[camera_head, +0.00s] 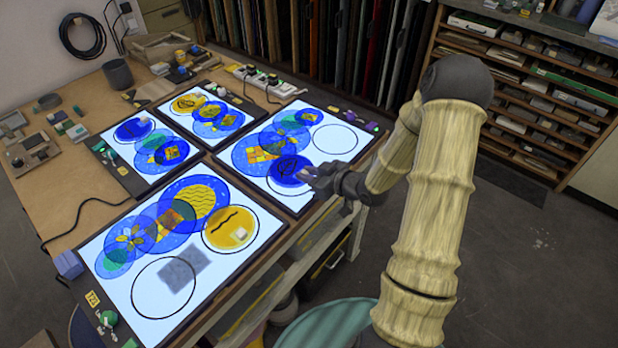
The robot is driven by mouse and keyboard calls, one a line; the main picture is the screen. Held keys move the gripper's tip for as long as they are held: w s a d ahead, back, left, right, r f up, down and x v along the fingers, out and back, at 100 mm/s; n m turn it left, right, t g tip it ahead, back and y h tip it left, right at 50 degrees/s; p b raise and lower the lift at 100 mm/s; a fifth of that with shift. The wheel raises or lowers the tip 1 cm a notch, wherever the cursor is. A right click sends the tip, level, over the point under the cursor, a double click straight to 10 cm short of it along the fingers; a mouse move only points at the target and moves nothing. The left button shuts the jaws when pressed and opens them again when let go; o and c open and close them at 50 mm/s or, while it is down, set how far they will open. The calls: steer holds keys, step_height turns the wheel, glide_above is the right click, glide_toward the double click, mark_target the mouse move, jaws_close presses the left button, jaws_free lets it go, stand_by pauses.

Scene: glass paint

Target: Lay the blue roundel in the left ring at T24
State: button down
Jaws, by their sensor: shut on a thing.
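The blue roundel (289,167), with dark brushed marks, is at the lower end of the right-hand light panel (318,164). My gripper (309,176) is at its right edge and shut on it; the fingertips are small and partly hidden. The roundel overlaps a black ring outline (287,187), whose lower edge shows below it, so the two look slightly offset. I cannot tell whether the roundel touches the glass. A second ring (335,139) on this panel is empty. I cannot read T24 on any panel tag.
The front panel (205,281) has an empty ring (163,288) with a grey shadow and a yellow roundel (230,227) in another ring. Two more lit panels lie behind, with overlapping painted circles. A mug (117,74) and small blocks stand on the wooden table (62,190).

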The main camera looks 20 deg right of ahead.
steer(key=shift+f, duration=0.85)
steer(key=shift+f, duration=0.15)
steer(key=c, duration=1.3)
jaws_free()
steer(key=v, duration=1.2)
steer(key=shift+r+b, duration=0.2)
steer(key=shift+b, duration=0.1)
